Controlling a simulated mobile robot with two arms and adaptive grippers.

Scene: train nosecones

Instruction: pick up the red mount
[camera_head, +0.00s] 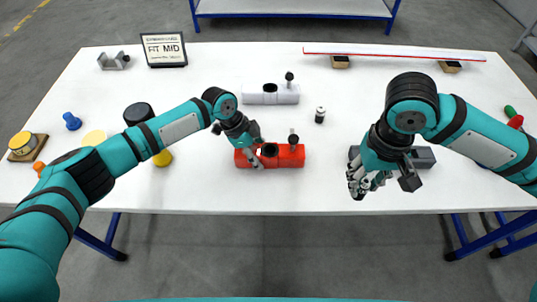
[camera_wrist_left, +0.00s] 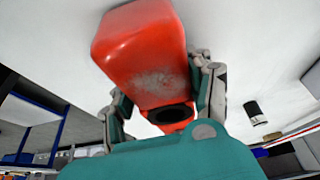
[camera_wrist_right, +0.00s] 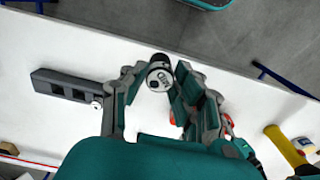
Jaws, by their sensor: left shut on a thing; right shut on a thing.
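The red mount (camera_head: 290,156) is a red block with a dark round hole and a small dark-headed clamp piece, near the table's front middle. My left gripper (camera_head: 250,145) is shut on its left part. In the left wrist view the red mount (camera_wrist_left: 145,50) sits between the two fingers, with the dark hole close to the palm. I cannot tell whether it is clear of the table. My right gripper (camera_head: 375,183) is shut on a small silver-and-black cylinder (camera_wrist_right: 160,77) with a marked round face, over the table's front edge.
A dark grey mount (camera_head: 424,157) lies behind my right gripper. A white mount (camera_head: 270,94) and a small cylinder (camera_head: 320,115) stand behind the red one. A "FIT MID" sign (camera_head: 163,49) and a long red-edged bar (camera_head: 400,55) are at the back.

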